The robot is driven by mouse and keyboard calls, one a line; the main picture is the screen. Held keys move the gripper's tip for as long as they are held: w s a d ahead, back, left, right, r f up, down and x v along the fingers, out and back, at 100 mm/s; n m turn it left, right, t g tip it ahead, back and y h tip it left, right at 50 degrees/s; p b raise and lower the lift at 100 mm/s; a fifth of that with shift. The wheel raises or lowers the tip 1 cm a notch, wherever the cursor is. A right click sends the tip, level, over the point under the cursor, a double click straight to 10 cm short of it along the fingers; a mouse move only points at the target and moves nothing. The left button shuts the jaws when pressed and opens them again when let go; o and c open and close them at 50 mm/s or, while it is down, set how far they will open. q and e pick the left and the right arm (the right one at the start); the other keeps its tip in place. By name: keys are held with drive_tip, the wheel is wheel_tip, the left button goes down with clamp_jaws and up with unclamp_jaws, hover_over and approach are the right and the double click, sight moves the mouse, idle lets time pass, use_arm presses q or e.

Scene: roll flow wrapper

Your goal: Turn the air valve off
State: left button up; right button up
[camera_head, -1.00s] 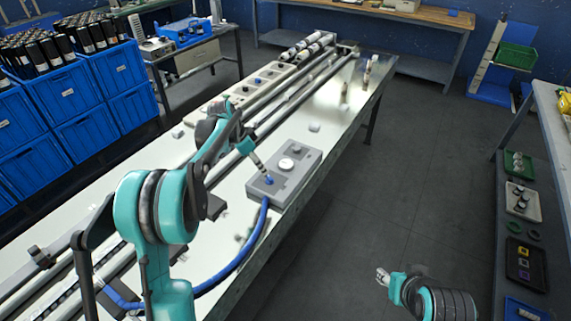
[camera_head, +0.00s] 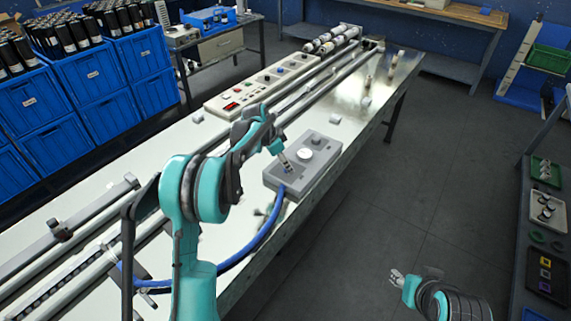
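A grey valve box (camera_head: 318,146) with a blue hose (camera_head: 262,232) at its near end sits on the long table. A white round dial (camera_head: 304,154) and a dark knob are on its top. My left gripper (camera_head: 287,167) reaches down from the upper left to the near end of the box top, where a small blue knob sits. The fingertips cover most of that knob, and I cannot tell whether they are closed on it. My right gripper (camera_head: 397,276) is low at the right, over the floor and away from the table, with its fingers apart and empty.
A pale control panel (camera_head: 262,88) with buttons lies behind the long rails (camera_head: 330,85) on the table. Small white blocks (camera_head: 335,119) stand near the box. Blue crates (camera_head: 105,75) are at the left, and a shelf with trays (camera_head: 546,210) is at the right.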

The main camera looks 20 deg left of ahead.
use_arm(q)
clamp_jaws()
drive_tip(key=shift+s+d+n+t+y+p, duration=0.15)
drive_tip(key=shift+n+t+y+p, duration=0.25)
drive_tip(key=shift+n, duration=0.7)
drive_tip(key=n+y+p, duration=0.1)
drive_tip(key=n, duration=0.2)
drive_tip(key=shift+d+t, duration=0.1)
drive_tip(key=shift+t, duration=0.2)
drive_tip(key=n+y, duration=0.1)
drive_tip(key=n, duration=0.2)
drive_tip(key=n+y+p, duration=0.1)
drive_tip(key=n, duration=0.2)
drive_tip(key=shift+d+n, duration=0.2)
drive_tip(key=shift+n, duration=0.2)
